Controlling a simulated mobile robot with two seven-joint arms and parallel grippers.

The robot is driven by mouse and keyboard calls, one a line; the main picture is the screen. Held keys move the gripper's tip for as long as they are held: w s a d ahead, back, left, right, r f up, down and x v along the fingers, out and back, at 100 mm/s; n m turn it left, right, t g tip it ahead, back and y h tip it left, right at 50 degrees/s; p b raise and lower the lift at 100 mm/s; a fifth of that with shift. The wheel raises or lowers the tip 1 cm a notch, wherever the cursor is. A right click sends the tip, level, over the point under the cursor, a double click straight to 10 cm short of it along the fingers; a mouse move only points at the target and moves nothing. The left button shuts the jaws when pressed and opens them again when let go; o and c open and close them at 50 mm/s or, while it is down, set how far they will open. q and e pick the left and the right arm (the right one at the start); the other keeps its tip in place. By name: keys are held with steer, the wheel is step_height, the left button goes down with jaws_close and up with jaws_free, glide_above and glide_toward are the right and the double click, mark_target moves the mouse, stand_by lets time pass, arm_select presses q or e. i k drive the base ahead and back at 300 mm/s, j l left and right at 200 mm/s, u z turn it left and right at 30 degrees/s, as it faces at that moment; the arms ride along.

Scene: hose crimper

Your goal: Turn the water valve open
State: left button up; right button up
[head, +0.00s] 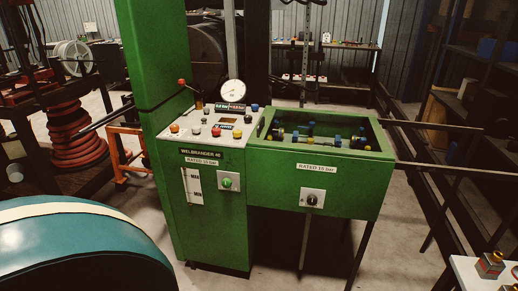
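The green machine (215,225) stands in the middle of the head view, with a control panel on top and an open green trough (320,182) on its right. No part is readably marked as the water valve. A dark rotary knob (312,200) sits on a pale plate on the trough's front. A green knob (226,183) sits on a similar plate on the cabinet front. Small blue and yellow fittings (309,128) show inside the trough, too small to tell apart. A red-ball lever (182,82) rises behind the panel. Neither of my grippers is in view.
A rounded teal shape with a cream band (75,240) fills the lower left. A pale table corner with red-and-metal items (490,264) is at the lower right. Long dark bars cross the right side. Floor shows in front of the machine.

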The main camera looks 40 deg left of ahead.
mark_target(226, 183)
steer(key=u, duration=1.6)
steer(key=i+l+z, duration=0.25)
steer(key=i+z, duration=0.2)
steer(key=i, duration=0.2)
steer(key=i+l, duration=0.15)
steer(key=i, duration=0.6)
